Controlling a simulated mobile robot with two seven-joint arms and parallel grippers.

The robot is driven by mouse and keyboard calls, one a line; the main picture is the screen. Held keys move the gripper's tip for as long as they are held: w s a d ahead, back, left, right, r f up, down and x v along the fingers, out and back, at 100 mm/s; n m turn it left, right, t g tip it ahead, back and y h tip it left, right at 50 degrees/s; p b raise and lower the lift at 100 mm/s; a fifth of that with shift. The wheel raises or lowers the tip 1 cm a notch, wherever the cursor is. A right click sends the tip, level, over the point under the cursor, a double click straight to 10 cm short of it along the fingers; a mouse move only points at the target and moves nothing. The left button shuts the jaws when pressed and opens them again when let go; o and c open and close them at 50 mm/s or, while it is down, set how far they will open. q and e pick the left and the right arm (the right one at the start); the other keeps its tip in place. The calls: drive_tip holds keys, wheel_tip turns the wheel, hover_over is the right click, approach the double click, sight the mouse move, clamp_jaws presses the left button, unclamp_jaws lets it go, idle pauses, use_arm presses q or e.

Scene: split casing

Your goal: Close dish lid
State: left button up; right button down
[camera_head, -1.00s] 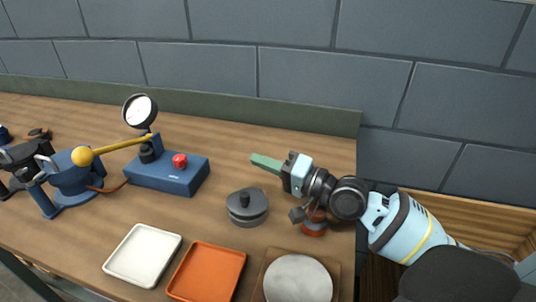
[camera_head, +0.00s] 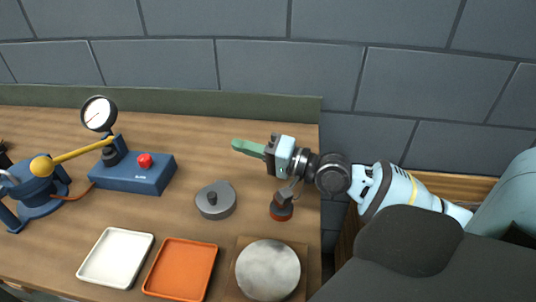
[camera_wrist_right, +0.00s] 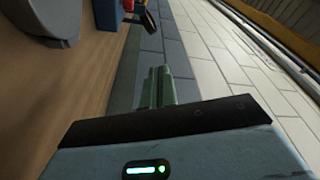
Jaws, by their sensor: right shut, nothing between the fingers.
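A round grey dish (camera_head: 215,208) with a small dark knob on top stands on the bench, left of and in front of my right gripper. Whether its lid sits flush cannot be told at this size. My right gripper (camera_head: 248,148) has its green fingers shut with nothing between them, pointing left above the bench behind the dish and apart from it. The shut fingers also show in the right wrist view (camera_wrist_right: 157,80), where part of a grey round object is at the upper left. My left gripper is not in view.
A blue box (camera_head: 133,173) with a red button, a gauge (camera_head: 98,114) and a yellow-knobbed lever stand left. A white tray (camera_head: 116,258), an orange tray (camera_head: 181,268) and a grey disc (camera_head: 267,270) lie in front. A red-brown jar (camera_head: 281,211) stands below my right wrist.

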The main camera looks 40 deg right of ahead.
drive_tip(key=s+d+b, duration=0.1)
drive_tip(key=s, duration=0.1)
drive_tip(key=s+d+f+b, duration=0.1)
drive_tip(key=d, duration=0.1)
drive_tip(key=shift+s+d+f, duration=0.1)
drive_tip(key=shift+s+d, duration=0.05)
drive_tip(key=shift+s, duration=0.2)
drive_tip(key=shift+b, duration=0.3)
